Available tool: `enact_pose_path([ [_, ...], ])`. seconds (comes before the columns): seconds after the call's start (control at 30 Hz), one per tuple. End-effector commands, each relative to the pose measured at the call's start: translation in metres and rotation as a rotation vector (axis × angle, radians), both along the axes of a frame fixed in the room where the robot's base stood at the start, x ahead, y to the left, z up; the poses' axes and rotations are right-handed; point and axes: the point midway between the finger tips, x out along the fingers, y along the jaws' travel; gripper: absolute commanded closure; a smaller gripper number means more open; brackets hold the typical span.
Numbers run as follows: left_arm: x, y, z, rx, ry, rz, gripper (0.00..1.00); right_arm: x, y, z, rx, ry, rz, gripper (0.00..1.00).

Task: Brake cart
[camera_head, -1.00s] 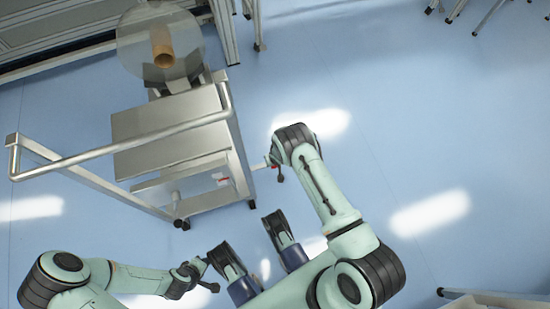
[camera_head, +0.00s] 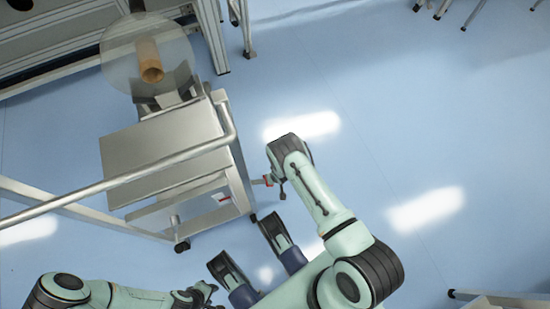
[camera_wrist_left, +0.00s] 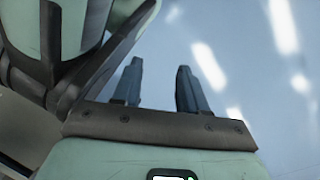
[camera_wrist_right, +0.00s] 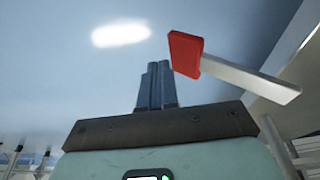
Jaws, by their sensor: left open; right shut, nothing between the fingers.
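The steel cart (camera_head: 165,140) stands at the left in the head view, with a push handle on its near side. A bar with a red tip sticks out at the cart's right side; the red tip (camera_wrist_right: 185,53) is large in the right wrist view. My right gripper (camera_wrist_right: 155,68) has its fingers together, empty, just left of this red tip; I cannot tell whether they touch. In the head view my right wrist largely hides that gripper. My left gripper (camera_head: 208,291) is low in the head view, apart from the cart. Its fingers (camera_wrist_left: 160,80) are open and empty over floor.
A clear disc with a brown core (camera_head: 149,62) sits at the cart's far end. A metal frame (camera_head: 205,35) stands behind it. Metal legs show at the top right and a low frame (camera_head: 495,299) at the bottom right.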

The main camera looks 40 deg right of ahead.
Motion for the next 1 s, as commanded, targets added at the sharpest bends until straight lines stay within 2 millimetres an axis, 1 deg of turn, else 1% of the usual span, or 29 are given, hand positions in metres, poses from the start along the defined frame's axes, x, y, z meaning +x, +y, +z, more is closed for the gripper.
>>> enact_pose_path([
  [0.03,-0.005,0.0,-0.004,-0.001,0.018,0.002,0.58,0.0,0.001,-0.005,0.001,0.0,0.0,1.0],
  [0.1,-0.011,0.001,-0.006,-0.003,0.035,0.003,0.58,0.001,0.003,-0.008,0.001,0.0,0.001,1.0],
  [0.33,-0.02,0.002,-0.009,-0.005,0.066,0.007,0.58,0.002,0.005,-0.015,0.001,0.0,0.001,1.0],
  [0.83,-0.022,0.002,-0.009,-0.006,0.072,0.007,0.58,0.001,0.007,-0.018,0.001,0.001,0.001,1.0],
  [1.0,-0.02,0.002,-0.008,-0.006,0.065,0.006,0.58,0.002,0.006,-0.015,0.001,0.001,0.0,1.0],
])
